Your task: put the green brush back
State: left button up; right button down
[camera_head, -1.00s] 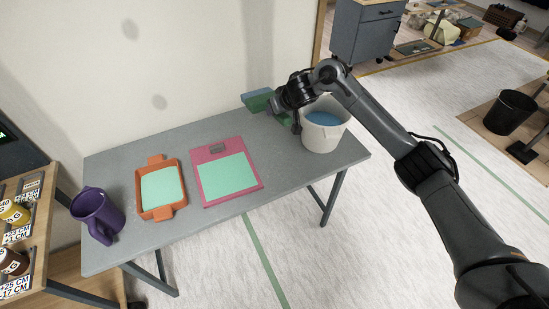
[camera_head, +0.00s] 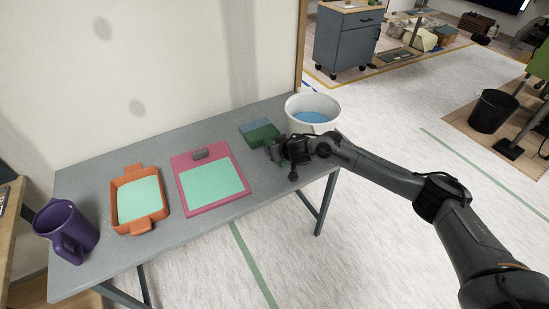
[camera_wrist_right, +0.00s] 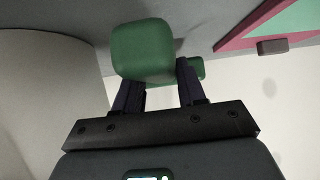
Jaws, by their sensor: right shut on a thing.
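The green brush (camera_head: 262,137) has a broad head with a blue-grey strip along its far side. It is beside the white bucket (camera_head: 299,103), low over the table or on it; I cannot tell which. My right gripper (camera_head: 280,152) is shut on the brush, in front of the bucket. In the right wrist view, green brush parts (camera_wrist_right: 143,50) show between and beyond the fingers of the right gripper (camera_wrist_right: 160,88). The gripper hides part of the brush. The bucket holds blue liquid. My left gripper is out of view.
The grey table (camera_head: 100,175) carries a pink board (camera_head: 179,164) with a mint sheet, an orange tray (camera_head: 158,185) with a mint filling, and a purple jug (camera_head: 66,228). Bare table lies behind the board. A wall runs along the back.

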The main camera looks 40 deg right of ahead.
notch_tip(320, 180, down, 3)
jog(key=shift+f+b, duration=0.15)
jog(key=shift+b, duration=0.4)
jog(key=shift+f, duration=0.15)
jog(key=shift+f, duration=0.1)
jog(key=c, duration=0.7)
grip_release()
jog(key=shift+f, duration=0.1)
jog(key=shift+o, duration=0.2)
